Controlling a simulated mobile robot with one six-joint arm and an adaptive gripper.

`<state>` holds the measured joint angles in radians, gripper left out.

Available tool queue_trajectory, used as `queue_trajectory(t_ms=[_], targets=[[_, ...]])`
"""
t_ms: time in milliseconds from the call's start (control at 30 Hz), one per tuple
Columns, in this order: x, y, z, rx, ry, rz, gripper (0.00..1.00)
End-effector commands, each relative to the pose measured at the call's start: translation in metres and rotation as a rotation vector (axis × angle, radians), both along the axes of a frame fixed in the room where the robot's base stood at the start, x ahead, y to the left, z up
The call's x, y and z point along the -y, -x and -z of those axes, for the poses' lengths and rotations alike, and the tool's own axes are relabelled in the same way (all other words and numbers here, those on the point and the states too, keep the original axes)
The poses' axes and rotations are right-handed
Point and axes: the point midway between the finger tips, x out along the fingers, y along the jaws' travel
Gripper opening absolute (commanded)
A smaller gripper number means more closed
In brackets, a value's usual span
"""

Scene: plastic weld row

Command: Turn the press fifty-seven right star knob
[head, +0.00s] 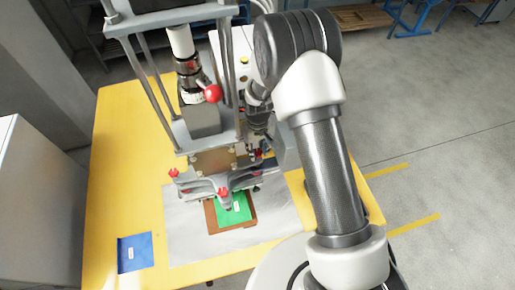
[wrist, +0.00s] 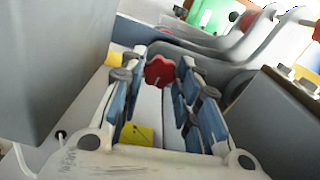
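The press (head: 208,160) stands on the yellow table, with small red star knobs on its lower front. One red knob (head: 174,173) is at the left, another (head: 223,193) at the front middle, and the right one (head: 257,153) is close below my gripper (head: 262,138). In the wrist view a red star knob (wrist: 159,71) sits between the far ends of my gripper's blue-padded fingers (wrist: 162,66). The fingers stand apart on either side of it. I cannot tell whether they touch it. In the head view the fingertips are largely hidden by the arm and press.
A green piece (head: 236,208) lies in a brown frame (head: 250,226) under the press, on a pale sheet (head: 190,245). A blue piece (head: 135,252) lies at the table's left front. Grey press bodies flank my gripper closely in the wrist view. A red ball handle (head: 212,93) sticks out above.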

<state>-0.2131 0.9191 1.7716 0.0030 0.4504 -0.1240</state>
Motion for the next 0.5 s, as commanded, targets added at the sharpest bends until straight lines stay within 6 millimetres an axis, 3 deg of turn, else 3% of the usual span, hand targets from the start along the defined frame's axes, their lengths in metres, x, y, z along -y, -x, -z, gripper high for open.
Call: queue_trajectory(t_ms=[300,500], targets=[[-0.0001,0.0000,-0.0001,0.000,0.000,0.000,0.06],[-0.0003,-0.0001,0.0001,0.001,0.000,-0.003,0.05]])
